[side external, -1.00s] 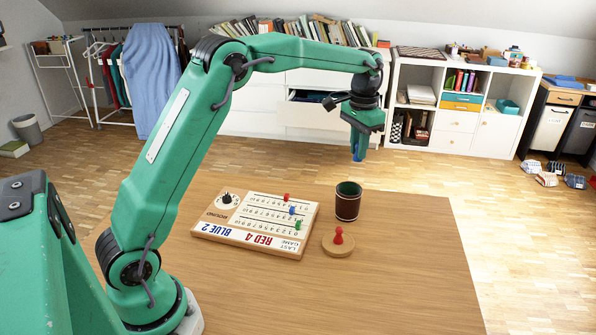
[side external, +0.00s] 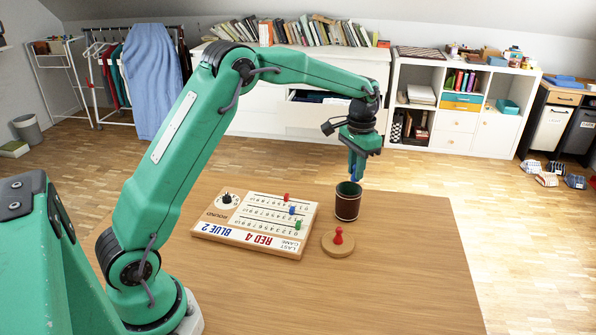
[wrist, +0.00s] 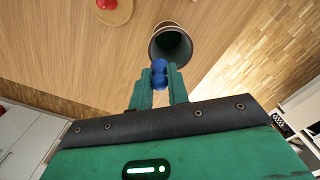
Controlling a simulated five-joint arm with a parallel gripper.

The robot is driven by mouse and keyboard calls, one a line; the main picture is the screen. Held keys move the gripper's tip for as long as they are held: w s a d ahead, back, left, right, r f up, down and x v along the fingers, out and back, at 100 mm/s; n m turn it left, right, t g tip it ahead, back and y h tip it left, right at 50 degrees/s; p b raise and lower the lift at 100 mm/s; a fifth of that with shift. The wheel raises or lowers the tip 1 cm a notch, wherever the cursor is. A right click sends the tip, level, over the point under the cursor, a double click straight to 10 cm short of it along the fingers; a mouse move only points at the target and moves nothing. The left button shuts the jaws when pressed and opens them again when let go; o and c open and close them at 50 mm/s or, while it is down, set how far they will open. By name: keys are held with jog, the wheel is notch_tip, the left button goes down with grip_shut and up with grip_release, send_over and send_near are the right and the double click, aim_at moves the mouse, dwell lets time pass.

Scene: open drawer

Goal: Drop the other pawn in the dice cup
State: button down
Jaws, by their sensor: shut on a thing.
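My gripper (side external: 356,166) is shut on a blue pawn (wrist: 159,75), held between the two green fingers. The pawn's tip also shows below the fingers in the side view (side external: 354,180). The dice cup (side external: 347,207) is dark brown with a green lining and stands upright on the table. In the wrist view the cup (wrist: 171,42) opens just beyond the pawn. In the side view the pawn is at about the height of the cup's rim, close above it; whether it is over the opening is hard to tell. A red pawn (side external: 338,236) stands on a round wooden disc (side external: 332,248).
A wooden scoreboard (side external: 257,240) with several coloured pegs and a dial lies left of the cup. The wooden table (side external: 400,280) is clear at the front and right. Its far edge lies just behind the cup.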

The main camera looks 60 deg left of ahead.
jog(key=c, duration=1.3)
grip_release()
jog(key=shift+r, duration=3.85)
